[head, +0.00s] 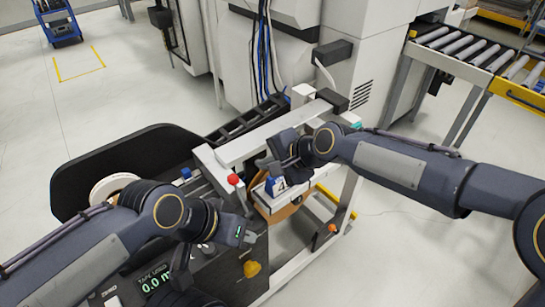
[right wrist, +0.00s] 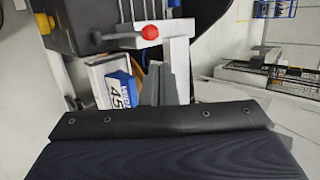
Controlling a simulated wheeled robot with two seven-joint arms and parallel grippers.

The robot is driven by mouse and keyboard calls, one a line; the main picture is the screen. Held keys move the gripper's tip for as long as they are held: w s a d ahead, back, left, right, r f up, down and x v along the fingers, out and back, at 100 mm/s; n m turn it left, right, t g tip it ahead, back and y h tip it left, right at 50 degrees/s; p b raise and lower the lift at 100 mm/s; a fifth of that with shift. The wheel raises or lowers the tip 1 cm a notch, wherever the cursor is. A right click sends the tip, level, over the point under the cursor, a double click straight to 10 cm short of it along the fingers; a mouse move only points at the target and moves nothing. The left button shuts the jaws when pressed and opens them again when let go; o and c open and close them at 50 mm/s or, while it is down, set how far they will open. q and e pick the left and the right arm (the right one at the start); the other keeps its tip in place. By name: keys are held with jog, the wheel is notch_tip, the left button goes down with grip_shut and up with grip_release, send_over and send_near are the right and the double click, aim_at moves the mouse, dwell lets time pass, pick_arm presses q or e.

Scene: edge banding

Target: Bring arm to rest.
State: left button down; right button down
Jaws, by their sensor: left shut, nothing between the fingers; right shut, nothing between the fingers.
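My left gripper (head: 240,233) is shut and empty. It is low in the head view, above the dark control panel with the "TAPE USED" display (head: 157,283). My right gripper (head: 268,164) is shut and empty at the middle of the head view, over the machine's white frame and close to a blue numbered block (head: 276,185). In the right wrist view the right gripper's grey fingers (right wrist: 155,84) stand together, and the blue numbered block (right wrist: 122,90) shows just left of them. Whether the right gripper touches anything cannot be told.
A red knob (head: 233,180) stands on the frame between the arms; it also shows in the right wrist view (right wrist: 150,32). A white tape roll (head: 112,187) lies in the black curved guard (head: 85,160). A roller conveyor (head: 465,52) stands at upper right. Open floor lies upper left.

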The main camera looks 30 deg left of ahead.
jog(key=s+d+r+n+t+h, duration=0.1)
jog(key=d+r+t+h, duration=0.15)
jog(key=d, duration=1.25)
jog(key=d+r+t+h, duration=0.1)
jog(key=d+r, duration=0.2)
jog(key=d, duration=1.2)
jog(key=s+d+f+h, duration=0.1)
jog(key=s+d+f, duration=0.2)
jog(key=s+d, duration=0.4)
jog(key=s+d+f+h, duration=0.1)
jog(key=s+d+f, duration=0.2)
jog(key=s+d, duration=0.5)
jog(key=shift+s+d+f+n+t, duration=0.35)
jog(key=shift+s+n+t, duration=0.1)
jog(key=shift+s, duration=0.35)
